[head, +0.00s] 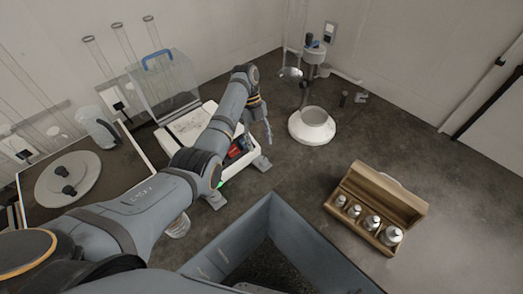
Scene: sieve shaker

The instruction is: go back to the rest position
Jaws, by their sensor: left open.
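My left arm reaches in from the lower left across the worktop. Its gripper (261,122) is open and hangs beside a white device (192,124). No object shows between its fingers. The gripper is to the left of the white round dish (312,125) and apart from it. My right gripper does not show in the head view.
A wooden box (407,209) with several metal weights stands at the right. A clear cover (164,88) with a blue handle is behind the arm. A stand (312,58) rises at the back. A grey bin (310,251) is in front.

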